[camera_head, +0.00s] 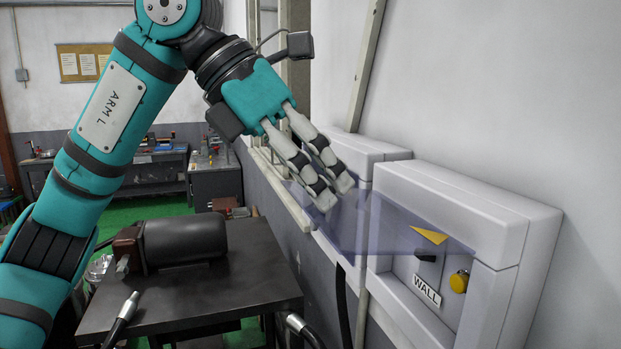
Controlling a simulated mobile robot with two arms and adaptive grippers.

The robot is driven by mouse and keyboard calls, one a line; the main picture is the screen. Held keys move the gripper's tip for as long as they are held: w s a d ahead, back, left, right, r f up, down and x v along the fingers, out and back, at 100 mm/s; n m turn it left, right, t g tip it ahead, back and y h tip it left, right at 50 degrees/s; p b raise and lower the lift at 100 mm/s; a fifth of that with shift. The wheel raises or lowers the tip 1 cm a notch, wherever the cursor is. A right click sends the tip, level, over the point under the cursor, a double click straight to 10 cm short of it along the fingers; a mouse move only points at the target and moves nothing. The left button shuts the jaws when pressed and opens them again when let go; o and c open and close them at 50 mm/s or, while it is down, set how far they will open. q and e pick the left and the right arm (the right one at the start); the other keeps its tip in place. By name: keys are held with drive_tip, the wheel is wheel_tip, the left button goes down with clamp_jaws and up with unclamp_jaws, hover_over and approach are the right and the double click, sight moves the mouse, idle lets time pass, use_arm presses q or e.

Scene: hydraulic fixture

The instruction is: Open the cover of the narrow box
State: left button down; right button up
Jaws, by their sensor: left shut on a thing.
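The narrow box (502,228) is a pale grey wall box at the right, with a recessed front. Inside its recess are a dark switch (430,262), a yellow knob (459,281), a yellow triangle and a label reading "WALL". A see-through bluish cover (392,222) stands out from the box front, swung away toward the left. My left gripper (336,196) is at the cover's upper left end, with its fingers shut on it. The fingers hide part of that edge. My right gripper is not in view.
A second pale wall box (366,153) sits just behind the narrow box. A dark table (235,290) with a black cylindrical motor (185,242) and hoses stands below left. A pipe runs up the wall. Workbenches are at the back, with green floor before them.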

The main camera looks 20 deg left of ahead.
use_arm(q)
drive_tip(key=c, duration=1.3)
unclamp_jaws()
drive_tip(key=shift+d+f, duration=0.15)
drive_tip(key=shift+o, duration=0.8)
drive_tip(key=shift+w+d, duration=0.2)
drive_tip(key=shift+d, duration=0.05)
drive_tip(key=shift+a, duration=0.1)
drive_tip(key=shift+s+a+r, duration=0.1)
drive_tip(key=shift+a+r, duration=0.15)
drive_tip(key=shift+r, duration=0.1)
drive_tip(key=v, duration=1.1)
drive_tip(key=shift+d+r, duration=0.1)
drive_tip(key=shift+d, duration=0.05)
